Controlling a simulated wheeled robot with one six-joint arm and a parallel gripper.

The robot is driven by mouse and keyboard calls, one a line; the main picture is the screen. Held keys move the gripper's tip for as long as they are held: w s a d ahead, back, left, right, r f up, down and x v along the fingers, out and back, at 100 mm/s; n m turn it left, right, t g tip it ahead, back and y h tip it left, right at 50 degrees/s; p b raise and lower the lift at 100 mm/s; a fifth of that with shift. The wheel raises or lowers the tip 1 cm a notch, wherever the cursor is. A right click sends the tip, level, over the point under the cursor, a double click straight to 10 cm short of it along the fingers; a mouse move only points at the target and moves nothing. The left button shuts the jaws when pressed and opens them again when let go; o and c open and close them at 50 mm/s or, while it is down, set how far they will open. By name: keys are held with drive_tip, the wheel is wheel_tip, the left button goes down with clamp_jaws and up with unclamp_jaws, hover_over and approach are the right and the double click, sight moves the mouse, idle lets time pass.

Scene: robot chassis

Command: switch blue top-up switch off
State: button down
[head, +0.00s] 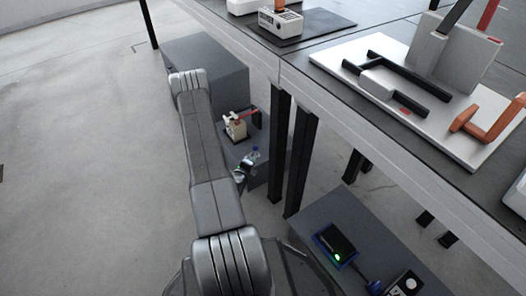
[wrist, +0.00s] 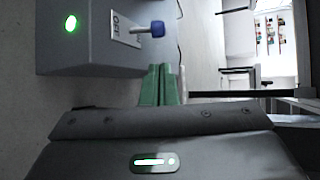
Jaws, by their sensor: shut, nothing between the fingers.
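The switch in the wrist view is a short metal lever with a blue tip (wrist: 157,29). It sticks out from a pale plate (wrist: 122,30) with dark lettering that seems to read OFF. The plate is on a grey box (wrist: 92,45) with a lit green lamp (wrist: 71,23). My gripper (wrist: 163,70) has green fingers, pressed together and empty. The fingertips are below the blue tip in the picture, with a gap between them.
A beige device with a red lever (head: 237,127) stands just beyond my gripper. A grey cabinet (head: 205,68) is behind it. Black table legs (head: 292,150) stand to the right. A blue-edged box with a green light (head: 337,243) lies on a low grey surface. Open floor is at left.

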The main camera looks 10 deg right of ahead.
sight(256, 148)
drive_tip(key=shift+d+f, duration=0.3)
drive_tip(key=shift+f, duration=0.05)
drive_tip(key=b+x, duration=0.3)
drive_tip(key=x, duration=0.7)
drive_tip(key=shift+b, duration=0.3)
